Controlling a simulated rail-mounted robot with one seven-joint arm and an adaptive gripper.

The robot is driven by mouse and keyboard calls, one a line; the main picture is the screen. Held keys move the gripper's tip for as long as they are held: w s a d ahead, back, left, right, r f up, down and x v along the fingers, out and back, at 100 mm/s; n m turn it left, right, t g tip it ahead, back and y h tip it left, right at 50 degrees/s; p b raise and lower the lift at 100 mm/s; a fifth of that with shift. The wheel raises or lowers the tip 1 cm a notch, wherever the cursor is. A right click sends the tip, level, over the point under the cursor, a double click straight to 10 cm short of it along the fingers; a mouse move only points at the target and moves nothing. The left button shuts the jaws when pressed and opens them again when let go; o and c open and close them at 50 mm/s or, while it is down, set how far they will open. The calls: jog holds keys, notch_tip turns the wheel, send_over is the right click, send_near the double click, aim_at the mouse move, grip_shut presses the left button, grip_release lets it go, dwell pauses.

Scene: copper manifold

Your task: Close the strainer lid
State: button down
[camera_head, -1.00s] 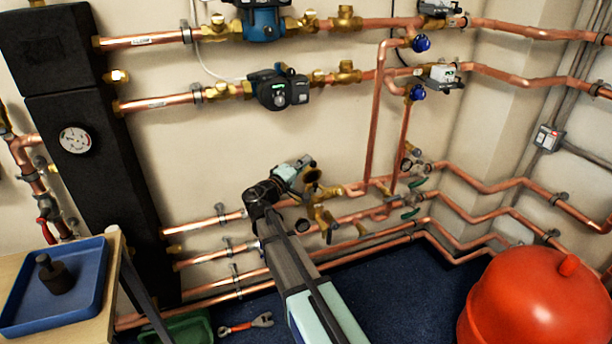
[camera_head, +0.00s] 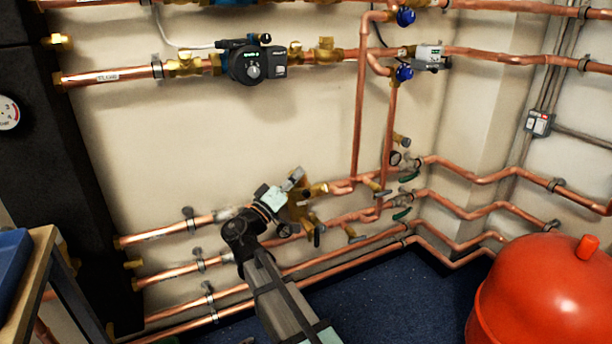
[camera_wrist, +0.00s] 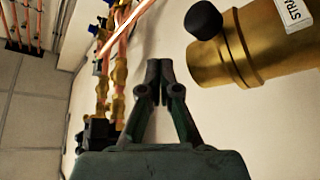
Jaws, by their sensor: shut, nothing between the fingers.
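The strainer (camera_wrist: 275,42) is a brass cylinder with a white label at the right of the wrist view. A black round knob (camera_wrist: 203,20) sits beside its wide collar. I cannot tell which part is the lid, or whether it is open. In the head view the brass strainer body (camera_head: 297,208) is on the low pipe run, partly hidden by my wrist. My gripper (camera_wrist: 159,66) is shut and empty, left of the strainer's collar and apart from it in the picture. In the head view my gripper (camera_head: 296,176) is small beside the brass fittings.
Copper pipes (camera_head: 170,235) run low along the wall behind my arm. A black pump (camera_head: 253,65) and valves with blue caps (camera_head: 404,73) are above. A red tank (camera_head: 545,295) stands at the right. The blue floor (camera_head: 385,290) is clear between tank and arm.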

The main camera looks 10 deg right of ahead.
aim_at(299, 193)
jog(key=shift+s+d+f+b, duration=0.1)
jog(key=shift+s+f+b, duration=0.25)
jog(key=shift+f, duration=0.4)
jog(key=shift+s+d+f+b, duration=0.1)
jog(key=shift+s+f+b, duration=0.25)
jog(key=shift+f, duration=0.35)
jog(key=shift+s+d+f+b, duration=0.1)
jog(key=shift+s+f+b, duration=0.1)
jog(key=shift+f+b, duration=0.4)
